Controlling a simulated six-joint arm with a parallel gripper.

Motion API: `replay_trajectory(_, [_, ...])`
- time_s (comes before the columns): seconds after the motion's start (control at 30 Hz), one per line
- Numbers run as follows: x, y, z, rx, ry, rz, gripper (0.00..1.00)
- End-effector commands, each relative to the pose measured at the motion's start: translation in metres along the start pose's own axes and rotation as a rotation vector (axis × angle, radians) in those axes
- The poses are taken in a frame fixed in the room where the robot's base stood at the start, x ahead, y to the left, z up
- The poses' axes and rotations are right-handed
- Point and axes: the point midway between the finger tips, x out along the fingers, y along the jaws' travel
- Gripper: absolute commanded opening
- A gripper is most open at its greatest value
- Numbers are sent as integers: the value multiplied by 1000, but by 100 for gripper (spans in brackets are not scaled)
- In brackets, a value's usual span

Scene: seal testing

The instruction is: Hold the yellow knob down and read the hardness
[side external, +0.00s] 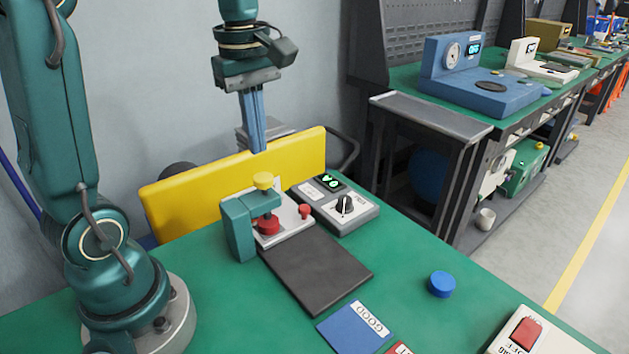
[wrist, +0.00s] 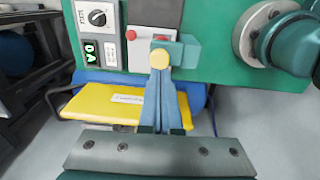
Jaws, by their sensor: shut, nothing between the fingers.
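The yellow knob (side external: 262,181) tops a teal press stand (side external: 238,229) on the green bench. Below it is a red round part (side external: 268,224) over a pale plate. My gripper (side external: 259,150) is shut and empty, pointing down above the knob, with a gap between in the side view. In the wrist view the blue fingers (wrist: 160,78) reach toward the knob (wrist: 160,58), their tips overlapping its near edge. A grey meter box (side external: 345,210) beside the stand has a black dial and a lit green display (side external: 330,182); its digits are too small to read surely.
A black mat (side external: 315,270), blue card (side external: 352,330), blue round cap (side external: 441,284) and red-switch box (side external: 525,332) lie toward the front.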

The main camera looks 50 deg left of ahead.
Motion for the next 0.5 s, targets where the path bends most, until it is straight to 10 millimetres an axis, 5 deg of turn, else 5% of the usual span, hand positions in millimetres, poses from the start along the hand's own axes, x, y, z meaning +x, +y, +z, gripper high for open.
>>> replay_trajectory(0.23, [34, -1, 0, 0, -1, -3, 0])
replay_trajectory(0.5, [47, 0, 0, 0, 0, 0, 0])
